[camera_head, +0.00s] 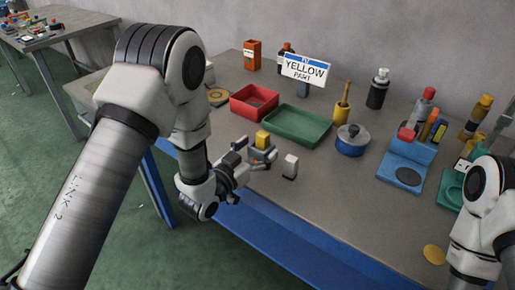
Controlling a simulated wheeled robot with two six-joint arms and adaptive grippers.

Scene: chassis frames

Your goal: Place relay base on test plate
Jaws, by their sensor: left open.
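My left gripper (254,156) is open near the front edge of the table. Its fingers point right, towards a small block with a yellow top (263,138) and a grey lower part (262,153), which may be the relay base. The fingers are close to the grey part; I cannot tell whether they touch it. A small white and grey block (290,166) stands just right of them. A blue plate with a dark round pad (404,173) lies at the right and may be the test plate. My right arm enters at the lower right; its gripper is out of view.
A yellow disc (434,254) lies front right. The front middle tabletop is clear.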

